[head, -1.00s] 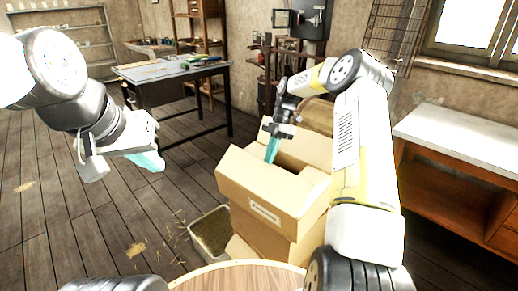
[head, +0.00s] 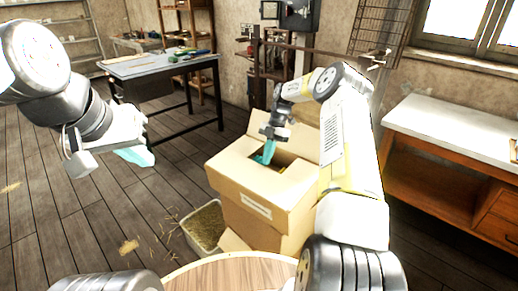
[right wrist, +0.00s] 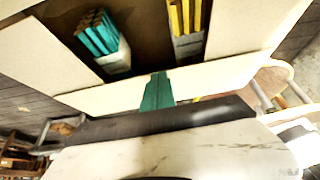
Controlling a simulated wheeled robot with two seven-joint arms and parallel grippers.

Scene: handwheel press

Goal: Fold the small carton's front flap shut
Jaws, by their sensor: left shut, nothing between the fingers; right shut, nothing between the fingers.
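An open brown carton (head: 255,205) with a white label on its front stands right of centre in the head view. One flap (head: 300,141) stands up at its far side. I cannot tell clearly which near panel is the front flap. My right gripper (head: 266,153), with teal fingers, is shut and empty, pointing down over the carton's opening. In the right wrist view its fingertips (right wrist: 157,92) show against a pale carton panel (right wrist: 190,80). Teal pieces (right wrist: 100,35) and yellow pieces (right wrist: 185,18) sit inside the carton. My left gripper (head: 135,156) is shut and empty, in the air at left.
A straw-filled bin (head: 206,228) stands left of the carton. A round wooden tabletop (head: 235,273) is at the near edge. A workbench (head: 160,66) stands at the back left, and a white-topped wooden cabinet (head: 450,130) at the right. Open floor lies at left.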

